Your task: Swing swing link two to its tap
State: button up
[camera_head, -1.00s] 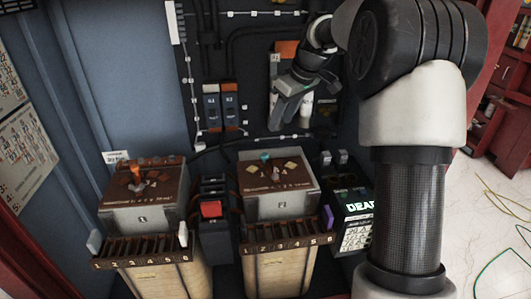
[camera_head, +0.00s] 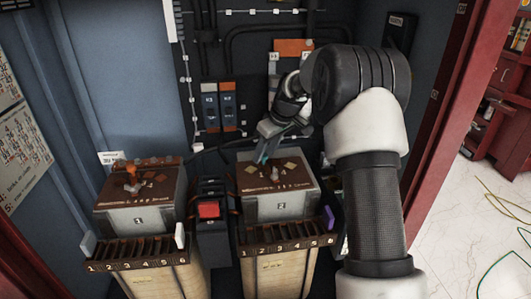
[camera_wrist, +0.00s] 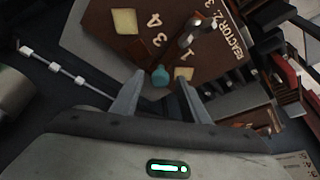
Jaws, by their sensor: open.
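The right transformer unit, marked 2 (camera_head: 280,206), has a brown top plate with number marks and pale square patches. Its teal knob (camera_wrist: 160,76), which looks like the handle of swing link two, shows in the wrist view between and just beyond my fingertips. A grey metal post (camera_head: 274,173) stands on the plate; it also shows in the wrist view (camera_wrist: 196,32). My gripper (camera_head: 265,150) is open at the back-left edge of the plate, pointing down; it also shows in the wrist view (camera_wrist: 156,88). I cannot tell whether the fingers touch the knob.
The left unit, marked 1 (camera_head: 140,215), has an orange handle (camera_head: 119,168). Numbered strips run along both fronts; a purple piece (camera_head: 328,217) sits at the right one's end. A red switch (camera_head: 209,209) stands between the units. Breakers (camera_head: 227,105) are on the back panel.

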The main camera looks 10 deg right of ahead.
aim_at(289, 169)
grip_shut()
jog(key=shift+d, duration=0.15)
jog(key=shift+d+r+m+t+h+p, duration=0.1)
jog(key=shift+d+m+t+h+p, duration=0.4)
jog(key=shift+m, duration=0.5)
jog(key=d+m+h+p, duration=0.1)
jog(key=d+m, duration=0.1)
jog(key=m, duration=0.1)
jog(key=shift+s+d+m, duration=0.1)
jog(key=shift+d+m, duration=0.1)
jog(key=shift+m, duration=0.1)
jog(key=d+m, duration=0.1)
jog(key=s+d+m+h+p, duration=0.1)
jog(key=m, duration=0.1)
jog(key=shift+s+d+m+h+p, duration=0.3)
jog(key=shift+d+m+h+p, duration=0.1)
jog(key=shift+m, duration=0.45)
jog(key=shift+s+d+m+h+p, duration=0.3)
jog(key=shift+d+m+h, duration=0.1)
jog(key=shift+m, duration=0.45)
